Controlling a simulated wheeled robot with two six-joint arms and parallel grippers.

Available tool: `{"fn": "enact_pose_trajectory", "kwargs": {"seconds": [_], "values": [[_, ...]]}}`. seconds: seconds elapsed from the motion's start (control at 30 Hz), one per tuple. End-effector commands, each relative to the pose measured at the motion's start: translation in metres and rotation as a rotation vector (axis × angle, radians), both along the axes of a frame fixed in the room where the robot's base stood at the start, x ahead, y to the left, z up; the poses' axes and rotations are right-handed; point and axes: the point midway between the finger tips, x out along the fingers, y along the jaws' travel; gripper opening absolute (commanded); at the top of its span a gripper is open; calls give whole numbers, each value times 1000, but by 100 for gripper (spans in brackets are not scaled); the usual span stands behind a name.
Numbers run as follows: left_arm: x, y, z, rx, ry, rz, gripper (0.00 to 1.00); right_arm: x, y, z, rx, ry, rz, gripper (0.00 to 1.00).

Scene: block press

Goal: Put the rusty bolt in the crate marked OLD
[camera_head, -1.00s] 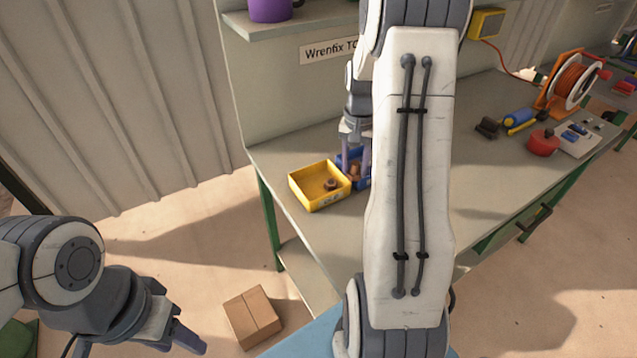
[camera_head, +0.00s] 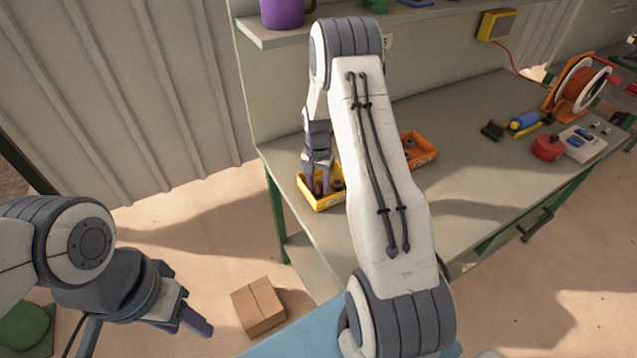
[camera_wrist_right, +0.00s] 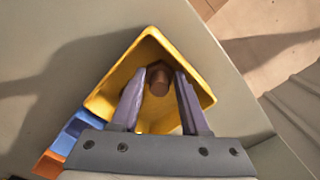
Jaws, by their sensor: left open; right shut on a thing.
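My right gripper (camera_head: 318,187) reaches down into the yellow crate (camera_head: 328,203) at the near left end of the bench. It is shut on a brown rusty bolt (camera_wrist_right: 158,82), seen between the fingers in the right wrist view over the crate's inside. I cannot tell whether the bolt touches the floor of the crate. Another brown piece (camera_head: 337,185) shows in the crate beside the fingers. The crate's marking is too small to read. My left gripper (camera_head: 186,300) is open and empty, away from the bench at the lower left.
A blue crate (camera_wrist_right: 78,128) and an orange crate (camera_head: 422,154) stand beside the yellow one; my right arm hides the blue one in the head view. A red pot, tools and a cable reel (camera_head: 580,85) lie far right. A cardboard box (camera_head: 259,306) is on the floor.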

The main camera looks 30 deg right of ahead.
Motion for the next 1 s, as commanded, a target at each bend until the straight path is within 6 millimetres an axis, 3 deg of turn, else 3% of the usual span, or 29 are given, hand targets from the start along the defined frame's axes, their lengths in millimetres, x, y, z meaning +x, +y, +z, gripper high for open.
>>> {"fn": "enact_pose_trajectory", "kwargs": {"seconds": [0.47, 0.5, 0.8, 1.0], "values": [[0, 0, -1, 0, 0, 0, 50, 0, -1, -12, 0, -1, 0, 0], [0, 0, 0, 0, 0, 0, 50, 0, -1, -11, -1, -1, 0, 57], [0, 0, 1, 0, 0, 0, 50, 0, -1, -10, -1, -1, 0, 57], [0, 0, -4, 0, 0, 0, 50, 1, -1, 8, -2, -5, 0, 57]]}}
